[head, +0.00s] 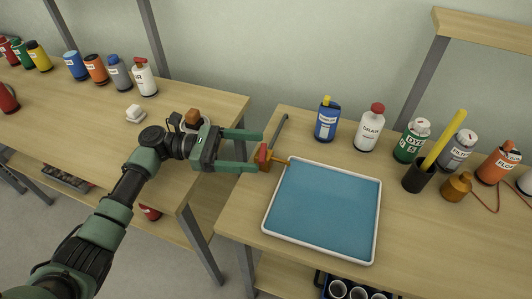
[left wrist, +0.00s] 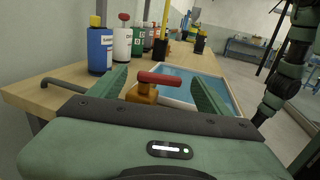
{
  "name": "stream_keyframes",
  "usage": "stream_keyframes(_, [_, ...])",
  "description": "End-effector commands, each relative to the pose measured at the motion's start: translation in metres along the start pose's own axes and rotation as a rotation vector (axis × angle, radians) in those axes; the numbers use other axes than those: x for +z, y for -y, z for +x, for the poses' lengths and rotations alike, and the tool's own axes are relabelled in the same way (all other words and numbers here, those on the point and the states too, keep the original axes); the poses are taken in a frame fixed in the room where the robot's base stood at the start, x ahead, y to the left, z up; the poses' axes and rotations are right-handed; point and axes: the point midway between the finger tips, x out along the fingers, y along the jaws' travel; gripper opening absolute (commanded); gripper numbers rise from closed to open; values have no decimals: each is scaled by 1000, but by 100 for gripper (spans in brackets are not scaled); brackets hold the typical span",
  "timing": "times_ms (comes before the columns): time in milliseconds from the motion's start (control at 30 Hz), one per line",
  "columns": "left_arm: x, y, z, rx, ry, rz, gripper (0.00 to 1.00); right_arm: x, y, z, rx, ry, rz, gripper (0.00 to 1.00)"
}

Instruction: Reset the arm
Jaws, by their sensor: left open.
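My left gripper (head: 257,151) is open, its two green fingers spread and pointing right. A valve with a red handle (head: 263,154) and brass body sits at the left edge of the tray, just at the fingertips. In the left wrist view the red handle (left wrist: 172,78) and brass body (left wrist: 142,94) show between the open fingers (left wrist: 164,82). I cannot tell whether a finger touches the valve. A shallow white-rimmed tray (head: 374,222) of blue water lies right of the gripper. My right gripper is not in view.
Behind the tray stand a blue bottle (head: 327,122), a white bottle (head: 370,130) and a green bottle (head: 411,141). A black cup (head: 417,179) holds a yellow rod. A grey bent pipe (head: 279,133) is near the valve. The left table (head: 90,112) holds several bottles along its back.

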Motion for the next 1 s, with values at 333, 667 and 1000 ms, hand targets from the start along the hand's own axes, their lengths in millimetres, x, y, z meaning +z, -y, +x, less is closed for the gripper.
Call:
stream_keyframes(333, [0,0,-15,-1,1,0,78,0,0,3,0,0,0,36])
stream_keyframes(667, [2,0,-15,0,1,0,78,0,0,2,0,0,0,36])
stream_keyframes(1000, [58,0,-15,0,1,0,78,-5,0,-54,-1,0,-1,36])
